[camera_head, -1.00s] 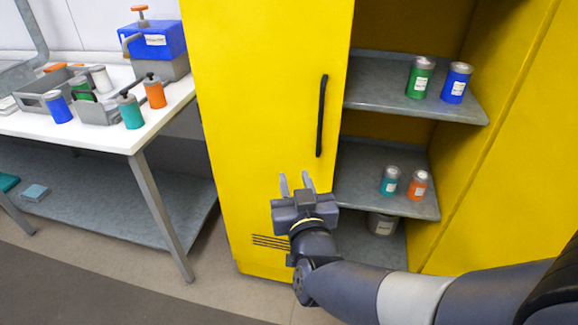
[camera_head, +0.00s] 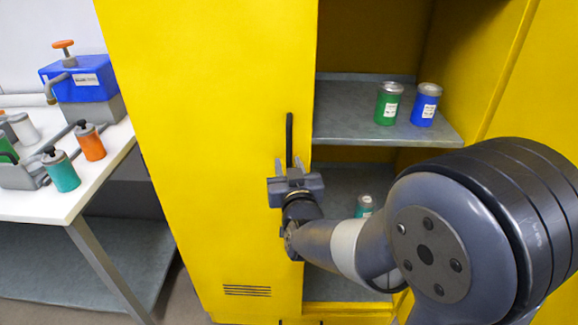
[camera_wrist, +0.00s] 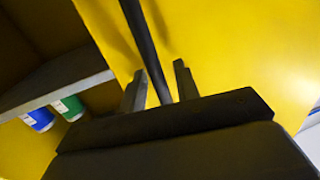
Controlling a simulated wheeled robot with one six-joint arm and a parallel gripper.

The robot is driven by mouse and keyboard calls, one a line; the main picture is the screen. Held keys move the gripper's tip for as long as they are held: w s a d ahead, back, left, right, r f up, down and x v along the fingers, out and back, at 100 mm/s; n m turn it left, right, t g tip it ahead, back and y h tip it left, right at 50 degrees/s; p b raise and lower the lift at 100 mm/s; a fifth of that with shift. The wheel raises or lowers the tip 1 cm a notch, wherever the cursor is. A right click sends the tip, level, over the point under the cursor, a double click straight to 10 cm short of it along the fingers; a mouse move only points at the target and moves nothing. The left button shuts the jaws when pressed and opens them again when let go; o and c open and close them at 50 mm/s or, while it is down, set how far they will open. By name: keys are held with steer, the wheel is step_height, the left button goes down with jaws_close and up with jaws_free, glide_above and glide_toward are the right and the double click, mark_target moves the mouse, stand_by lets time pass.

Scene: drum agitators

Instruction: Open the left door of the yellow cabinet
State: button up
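The yellow cabinet's left door (camera_head: 205,120) fills the middle of the head view. It appears shut or nearly so; I cannot tell exactly. Its long black upright handle (camera_head: 289,138) is near the door's right edge. My gripper (camera_head: 289,164) is at the lower part of this handle and hides its lower end. In the wrist view, the handle (camera_wrist: 147,50) runs down between my two fingers (camera_wrist: 160,88). The fingers are apart, one on each side, with visible gaps to the handle.
Right of the door, the cabinet interior is open. Its shelf (camera_head: 350,130) holds a green can (camera_head: 388,105) and a blue can (camera_head: 425,106); a teal can (camera_head: 364,206) stands lower. A white table (camera_head: 60,208) with containers stands close to the left.

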steer(key=shift+c, duration=0.4)
jaws_close()
